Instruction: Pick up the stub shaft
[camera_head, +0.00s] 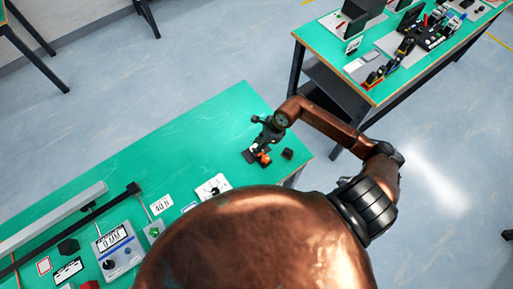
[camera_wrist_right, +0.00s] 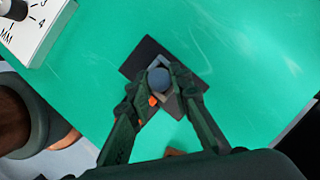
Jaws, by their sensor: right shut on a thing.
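The stub shaft (camera_wrist_right: 158,78) shows in the right wrist view as a round blue-grey end seen from above. My right gripper (camera_wrist_right: 160,83) is shut on it, with one dark finger on either side. The shaft is over a dark square plate (camera_wrist_right: 140,58) on the green table; I cannot tell whether it touches the plate. In the head view my right gripper (camera_head: 260,145) is low over the right end of the table, and the shaft is too small to make out there. My left gripper is not in view.
A small black block (camera_head: 287,154) and an orange part (camera_head: 264,159) are close to the gripper. A white dial box (camera_head: 213,187), a "40 N" card (camera_head: 161,205) and a meter (camera_head: 117,247) stand to the left. A second green table (camera_head: 340,65) with equipment is at upper right.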

